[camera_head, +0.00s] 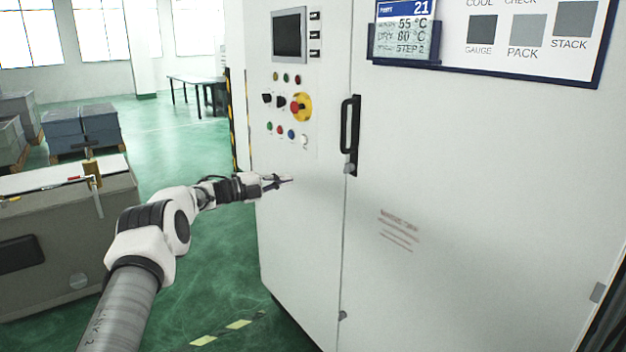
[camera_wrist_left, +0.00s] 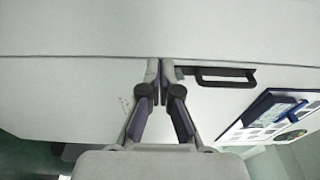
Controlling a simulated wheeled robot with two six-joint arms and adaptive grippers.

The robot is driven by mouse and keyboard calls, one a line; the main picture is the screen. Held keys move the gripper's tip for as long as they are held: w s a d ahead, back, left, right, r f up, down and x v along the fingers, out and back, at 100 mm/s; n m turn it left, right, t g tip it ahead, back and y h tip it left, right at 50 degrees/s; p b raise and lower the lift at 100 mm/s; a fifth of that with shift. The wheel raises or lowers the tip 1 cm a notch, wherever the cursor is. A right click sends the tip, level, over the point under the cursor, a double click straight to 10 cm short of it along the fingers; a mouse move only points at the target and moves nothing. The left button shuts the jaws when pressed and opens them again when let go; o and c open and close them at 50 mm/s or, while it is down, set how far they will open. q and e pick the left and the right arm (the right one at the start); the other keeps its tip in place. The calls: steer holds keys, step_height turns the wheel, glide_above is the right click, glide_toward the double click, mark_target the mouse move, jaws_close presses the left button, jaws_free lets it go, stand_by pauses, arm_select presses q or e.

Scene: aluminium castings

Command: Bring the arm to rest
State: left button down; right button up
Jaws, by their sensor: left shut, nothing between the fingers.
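My left arm comes in from the left in the head view and reaches toward a white cabinet (camera_head: 300,215). My left gripper (camera_head: 288,179) is shut and empty, in front of the cabinet's left door below the buttons. In the left wrist view the two fingertips (camera_wrist_left: 160,66) meet with nothing between them, and the white cabinet face fills most of the background. I cannot tell the exact gap between fingertips and cabinet. My right gripper is not in view.
The cabinet carries a black handle (camera_head: 350,135), a screen (camera_head: 289,35), a red emergency button (camera_head: 300,106) and a blue-framed board (camera_head: 530,62). A grey bench (camera_head: 60,250) stands at the left. Crates (camera_head: 82,128) and a table (camera_head: 200,80) are farther back. Green floor lies open between.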

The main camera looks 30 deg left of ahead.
arm_select(q)
steer(key=w+d+f+n+g+h+p, duration=0.1)
steer(key=d+f+g, duration=0.1)
steer(key=d+f, duration=0.7)
steer(key=d+f+n+g+h+p, duration=0.15)
steer(key=d+f, duration=0.35)
steer(key=d, duration=0.7)
steer(key=s+d+f+n+g+y, duration=0.1)
steer(key=s+d+f+n+y, duration=0.1)
steer(key=s+d+f+n, duration=0.35)
steer(key=s+d+f+n+y, duration=0.25)
steer(key=s+d+f, duration=0.35)
steer(key=f, duration=0.4)
steer(key=s+d+f+n+g+y, duration=0.1)
steer(key=s+f+n+g+y, duration=0.25)
steer(key=s, duration=0.65)
steer(key=s+d+f+n+g+h, duration=0.15)
steer(key=s+f+n, duration=0.35)
steer(key=s, duration=0.5)
steer(key=s+a+n+g+y, duration=0.2)
steer(key=s+g, duration=0.1)
steer(key=s, duration=0.7)
steer(key=s+a+n+g+y, duration=0.3)
steer(key=s, duration=0.8)
steer(key=shift+a+f, duration=0.25)
steer(key=shift+f, duration=0.05)
